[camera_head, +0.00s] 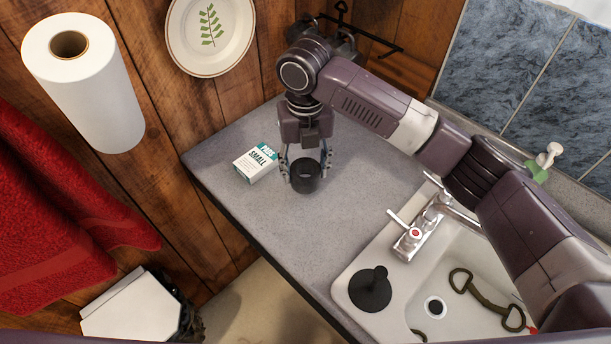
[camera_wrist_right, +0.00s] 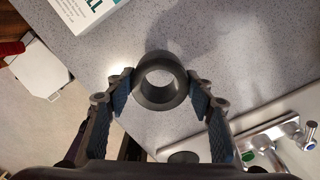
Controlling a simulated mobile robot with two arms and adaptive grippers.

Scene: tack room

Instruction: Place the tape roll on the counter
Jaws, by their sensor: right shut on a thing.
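The tape roll (camera_head: 306,176) is a dark grey ring. In the head view it is between the fingers of my right gripper (camera_head: 305,165), over the grey speckled counter (camera_head: 225,200). My right gripper is shut on it. In the right wrist view the tape roll (camera_wrist_right: 162,80) shows its open hole, with the blue-padded fingers of my right gripper (camera_wrist_right: 163,90) on both sides. I cannot tell whether the roll touches the counter. My left gripper is not in view.
A white and teal box (camera_head: 256,163) stands on the counter just left of the roll. A white sink (camera_head: 350,265) with a faucet (camera_head: 412,235) is at the right, with a black stopper (camera_head: 370,289) on its edge. The counter's front edge runs below the roll.

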